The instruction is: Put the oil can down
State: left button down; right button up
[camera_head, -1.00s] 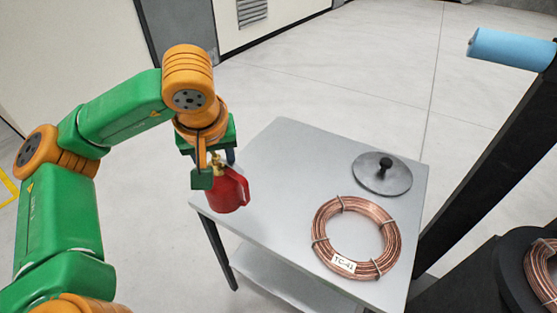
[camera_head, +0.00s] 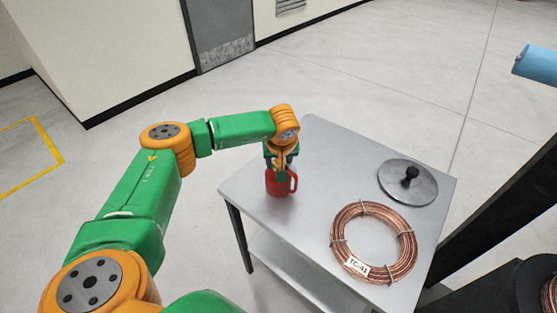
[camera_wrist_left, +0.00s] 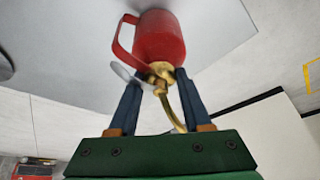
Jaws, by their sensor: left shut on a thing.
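The red oil can (camera_head: 281,185) is upright over the left part of the grey table (camera_head: 330,150). My left gripper (camera_head: 280,164) is above it, pointing down. In the left wrist view, the two blue fingers of the gripper (camera_wrist_left: 154,74) are shut on the brass neck at the top of the can (camera_wrist_left: 159,42). Its red handle and curved brass spout show there too. The can's base is close to the tabletop; I cannot tell whether it touches. My right gripper is not in view.
A copper tube coil (camera_head: 347,223) tagged TC-41 lies on the table's front right. A grey round lid with a black knob (camera_head: 421,184) lies behind it. The tabletop between can and coil is clear. A dark post (camera_head: 503,212) stands at the right.

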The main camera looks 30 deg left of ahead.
pick_arm(q)
jog(key=c, duration=0.8)
grip_release()
jog(key=shift+f, duration=0.1)
jog(key=o, duration=0.5)
jog(key=shift+c, duration=0.2)
jog(key=shift+r, duration=0.25)
jog(key=shift+s+d+r, duration=0.1)
jog(key=shift+d+r, duration=0.05)
jog(key=shift+r, duration=0.1)
jog(key=b+v, duration=0.2)
jog(key=v, duration=0.9)
jog(key=shift+r, duration=0.25)
